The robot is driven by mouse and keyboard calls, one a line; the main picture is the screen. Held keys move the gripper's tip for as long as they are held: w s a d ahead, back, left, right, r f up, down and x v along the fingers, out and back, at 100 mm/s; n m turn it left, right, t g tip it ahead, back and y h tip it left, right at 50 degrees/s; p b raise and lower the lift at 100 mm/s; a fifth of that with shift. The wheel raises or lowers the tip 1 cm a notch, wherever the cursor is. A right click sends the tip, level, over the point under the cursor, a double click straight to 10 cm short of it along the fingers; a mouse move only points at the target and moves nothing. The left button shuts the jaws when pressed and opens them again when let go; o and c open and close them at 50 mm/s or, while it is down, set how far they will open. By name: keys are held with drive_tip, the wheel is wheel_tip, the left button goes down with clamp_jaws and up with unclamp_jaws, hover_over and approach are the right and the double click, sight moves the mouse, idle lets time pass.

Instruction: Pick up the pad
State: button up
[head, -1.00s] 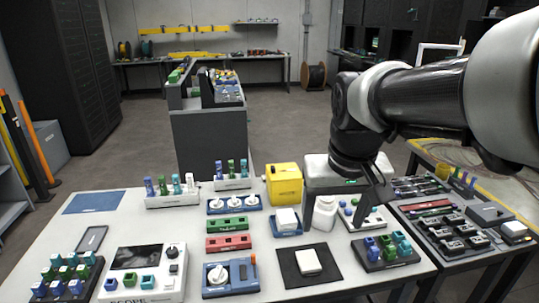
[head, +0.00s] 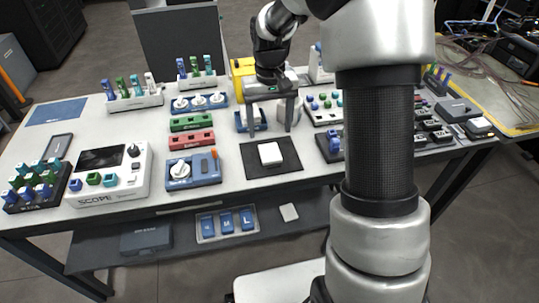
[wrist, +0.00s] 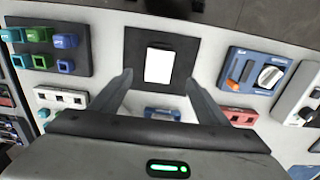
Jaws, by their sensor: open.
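A small white pad (head: 270,153) lies flat on a square black mat (head: 254,168) near the front of the white table. In the wrist view the pad (wrist: 158,65) shows as a bright white rectangle on the dark mat (wrist: 135,42), between and just beyond my fingertips. My gripper (head: 271,120) is open and empty, pointing down above the table behind the mat in the head view. In the wrist view its two fingers (wrist: 159,80) are spread on either side of the pad's near end, apart from it.
A blue device with a white knob (head: 194,172) stands left of the mat, and a red block (head: 191,140) behind it. A blue holder (head: 241,124) is partly hidden by my gripper. Green and blue parts stand right, partly behind my arm. A lower shelf holds a blue-slotted tray (head: 226,222).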

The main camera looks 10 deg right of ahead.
sight(270, 153)
wheel_tip(270, 153, down, 9)
drive_tip(key=shift+d+f+b, duration=0.1)
drive_tip(key=shift+b, duration=0.95)
drive_tip(key=shift+c, duration=0.2)
drive_tip(key=c, duration=0.8)
